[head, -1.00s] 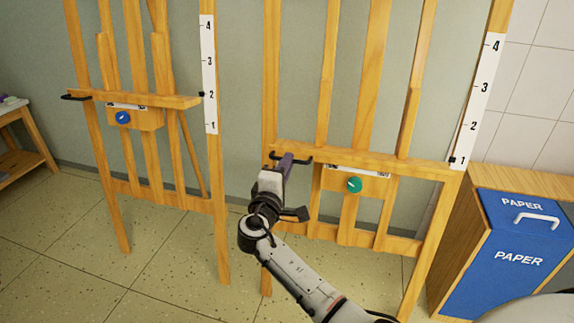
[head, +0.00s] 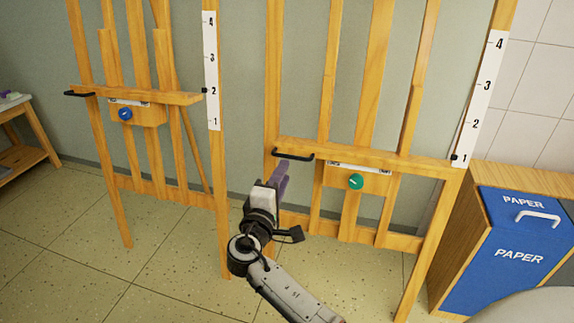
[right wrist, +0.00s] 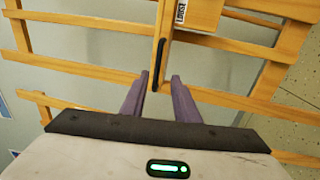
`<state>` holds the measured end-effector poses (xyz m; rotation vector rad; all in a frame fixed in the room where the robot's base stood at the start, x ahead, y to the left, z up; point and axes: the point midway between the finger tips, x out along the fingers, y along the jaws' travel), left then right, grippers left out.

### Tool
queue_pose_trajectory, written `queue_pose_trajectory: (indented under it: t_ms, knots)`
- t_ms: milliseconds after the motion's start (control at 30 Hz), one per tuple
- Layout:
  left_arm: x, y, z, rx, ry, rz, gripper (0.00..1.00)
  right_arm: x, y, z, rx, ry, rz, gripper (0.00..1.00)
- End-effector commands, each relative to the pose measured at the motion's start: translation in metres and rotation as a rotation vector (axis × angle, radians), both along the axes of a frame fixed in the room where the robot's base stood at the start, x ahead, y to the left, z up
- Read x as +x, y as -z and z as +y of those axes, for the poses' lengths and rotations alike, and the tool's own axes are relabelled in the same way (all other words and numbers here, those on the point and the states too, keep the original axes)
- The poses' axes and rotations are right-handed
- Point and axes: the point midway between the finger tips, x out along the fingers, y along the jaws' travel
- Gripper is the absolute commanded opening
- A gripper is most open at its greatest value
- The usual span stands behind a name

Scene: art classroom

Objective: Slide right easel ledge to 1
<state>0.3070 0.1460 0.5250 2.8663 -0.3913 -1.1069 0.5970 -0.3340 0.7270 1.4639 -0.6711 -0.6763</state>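The right easel's wooden ledge (head: 380,157) spans its frame, with a black handle (head: 293,155) at its left end. The black pointer (head: 455,160) at the ledge's right end is level with the 1 on the white scale (head: 478,100). A green knob (head: 356,182) sits below the ledge. My right gripper (head: 281,178) is below the handle, apart from it. In the right wrist view, its purple fingers (right wrist: 159,80) are spread and empty, with the handle (right wrist: 158,62) just beyond the tips. My left gripper is out of view.
The left easel (head: 150,97) has its own ledge, with its pointer near 2, and a blue knob (head: 125,114). A blue-fronted paper bin (head: 515,245) stands close at the right. Open floor (head: 150,270) lies at the lower left.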

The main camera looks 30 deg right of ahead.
Motion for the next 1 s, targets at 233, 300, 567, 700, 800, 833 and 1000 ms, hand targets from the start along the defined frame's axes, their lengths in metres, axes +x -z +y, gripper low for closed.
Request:
queue_pose_trajectory:
  t_ms: [233,300,567,700,800,833,1000]
  knots:
    - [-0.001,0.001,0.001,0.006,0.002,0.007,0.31,-0.025,0.001,0.029,0.002,0.000,0.001,0.28]
    - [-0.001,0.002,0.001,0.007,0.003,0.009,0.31,-0.028,0.001,0.033,0.001,0.000,0.002,0.28]
    - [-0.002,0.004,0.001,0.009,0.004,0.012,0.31,-0.030,0.000,0.035,0.001,0.001,0.001,0.28]
    - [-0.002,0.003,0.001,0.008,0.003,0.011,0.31,-0.030,0.000,0.035,0.001,0.001,0.001,0.28]
    - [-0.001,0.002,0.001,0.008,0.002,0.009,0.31,-0.030,0.000,0.035,0.001,0.001,0.001,0.28]
    - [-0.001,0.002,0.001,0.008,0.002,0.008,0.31,-0.030,0.000,0.035,0.001,0.001,0.001,0.28]
    - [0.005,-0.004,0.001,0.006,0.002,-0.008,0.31,-0.030,0.001,0.035,0.000,0.001,0.001,0.28]
